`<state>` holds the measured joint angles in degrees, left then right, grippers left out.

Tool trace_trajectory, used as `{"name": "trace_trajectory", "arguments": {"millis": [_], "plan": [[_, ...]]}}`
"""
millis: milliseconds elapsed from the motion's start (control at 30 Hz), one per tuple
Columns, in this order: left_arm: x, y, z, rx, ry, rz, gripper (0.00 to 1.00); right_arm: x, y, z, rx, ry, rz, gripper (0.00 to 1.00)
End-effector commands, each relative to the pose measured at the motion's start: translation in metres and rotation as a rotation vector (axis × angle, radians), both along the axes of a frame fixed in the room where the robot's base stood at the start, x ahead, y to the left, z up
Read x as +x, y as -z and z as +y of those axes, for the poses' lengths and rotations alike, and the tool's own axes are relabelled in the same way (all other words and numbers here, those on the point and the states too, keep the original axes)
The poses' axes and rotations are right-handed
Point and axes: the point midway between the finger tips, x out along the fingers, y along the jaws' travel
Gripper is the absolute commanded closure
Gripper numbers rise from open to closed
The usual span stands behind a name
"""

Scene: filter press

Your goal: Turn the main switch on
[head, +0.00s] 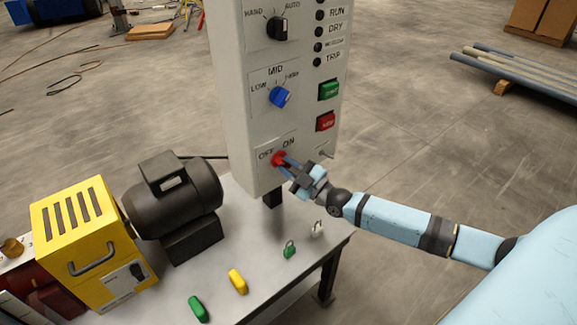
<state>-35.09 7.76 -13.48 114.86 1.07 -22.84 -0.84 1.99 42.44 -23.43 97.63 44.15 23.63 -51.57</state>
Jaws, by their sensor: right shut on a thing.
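The main switch (278,158) is a red knob low on the light grey control panel (236,120), under the labels OFF and ON. My right gripper (287,163) comes in from the right and is shut on the red knob, its fingers covering part of it. The knob's exact pointing direction is hidden by the fingers. My left gripper is not in view.
The panel also carries a black knob (277,28), a blue knob (279,96), a green button (328,90) and a red button (325,122).

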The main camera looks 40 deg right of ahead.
Motion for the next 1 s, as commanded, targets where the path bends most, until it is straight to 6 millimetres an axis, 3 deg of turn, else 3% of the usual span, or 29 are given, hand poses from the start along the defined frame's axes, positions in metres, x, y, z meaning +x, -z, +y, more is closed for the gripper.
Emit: {"name": "trace_trajectory", "arguments": {"millis": [367,1000], "plan": [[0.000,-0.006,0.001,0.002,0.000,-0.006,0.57,0.000,0.000,0.001,0.159,0.002,0.012,1.00],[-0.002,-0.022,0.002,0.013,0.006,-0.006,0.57,0.000,-0.001,0.004,0.752,0.002,0.057,1.00]]}}
